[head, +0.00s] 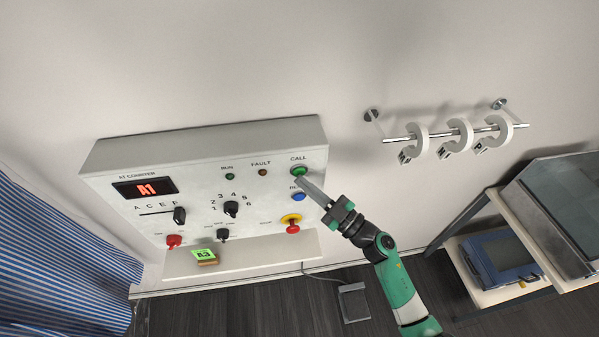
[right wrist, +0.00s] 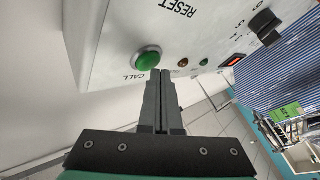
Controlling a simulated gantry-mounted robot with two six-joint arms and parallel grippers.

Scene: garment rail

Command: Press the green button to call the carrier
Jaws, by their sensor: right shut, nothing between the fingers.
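The green button (head: 299,171) sits under the CALL label at the right of the grey control panel (head: 150,216). It also shows in the right wrist view (right wrist: 147,59), beside the fingertips. My right gripper (head: 298,180) is shut and empty, with its tips close to the button's lower edge in the head view. In the right wrist view the fingertips (right wrist: 160,73) are just beside the button; I cannot tell whether they touch it. The panel's display (head: 145,188) reads A1. My left gripper is not in view.
A blue button (head: 298,197) and a red emergency knob on yellow (head: 292,224) lie below the green button. A green A3 tag (head: 203,255) is on the panel's ledge. A rail with white rings (head: 460,136) is on the wall at right, above a shelf (head: 490,293).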

